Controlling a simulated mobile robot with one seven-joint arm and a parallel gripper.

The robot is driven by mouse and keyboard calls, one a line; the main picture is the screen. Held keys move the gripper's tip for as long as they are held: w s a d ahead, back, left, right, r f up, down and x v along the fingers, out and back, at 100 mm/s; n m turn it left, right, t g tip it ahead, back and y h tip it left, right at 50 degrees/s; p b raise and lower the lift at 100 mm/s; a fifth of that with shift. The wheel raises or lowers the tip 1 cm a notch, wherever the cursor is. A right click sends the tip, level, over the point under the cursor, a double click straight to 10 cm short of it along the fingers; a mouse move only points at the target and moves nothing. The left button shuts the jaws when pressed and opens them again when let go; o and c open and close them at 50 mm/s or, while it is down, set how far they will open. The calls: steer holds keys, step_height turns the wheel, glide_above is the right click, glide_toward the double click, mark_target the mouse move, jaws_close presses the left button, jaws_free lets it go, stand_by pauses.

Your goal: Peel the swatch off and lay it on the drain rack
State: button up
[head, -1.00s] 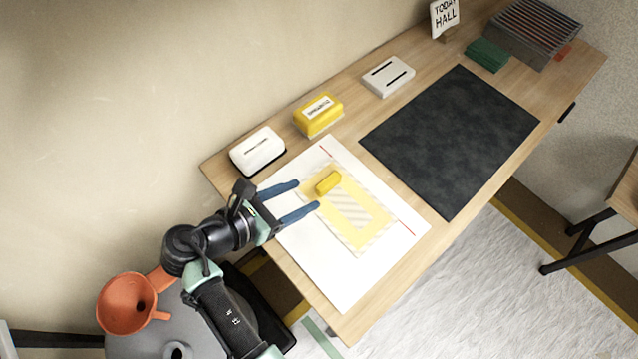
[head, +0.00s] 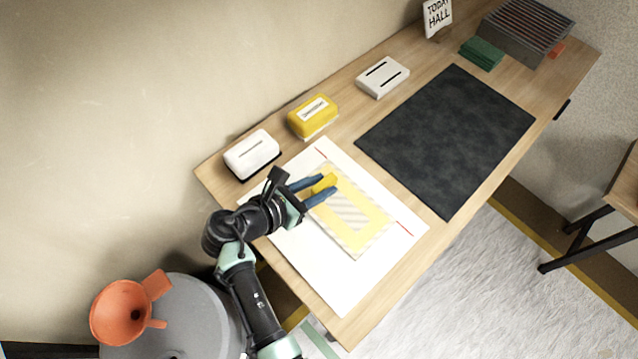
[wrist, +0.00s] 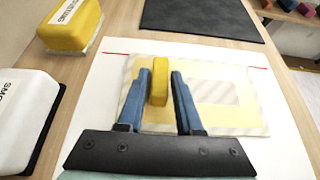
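The swatch (head: 362,236), a pale striped sheet with a yellow band, lies flat on a white sheet (head: 336,290) on the table. A yellow block (head: 326,180) sits at the swatch's upper left end; it also shows in the wrist view (wrist: 158,82). My gripper (head: 329,185) is open, its blue fingers on either side of the block. In the wrist view my gripper (wrist: 161,74) shows a gap between the right finger and the block; contact on the left is unclear. The drain rack (head: 524,34), a grey slatted box, stands at the table's far right end.
A dark mat (head: 446,140) lies between the white sheet and the rack. A white box (head: 252,155), a yellow box (head: 313,117), a slotted white box (head: 383,77), green pads (head: 482,53) and a sign (head: 437,18) line the wall side.

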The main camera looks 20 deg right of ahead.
jaws_close()
steer(key=shift+r, duration=0.25)
steer(key=shift+r+p, duration=0.7)
steer(key=shift+p, duration=0.35)
steer(key=shift+r+p, duration=1.6)
steer(key=shift+p, duration=0.3)
step_height(320, 180, up, 7)
steer(key=p, duration=0.8)
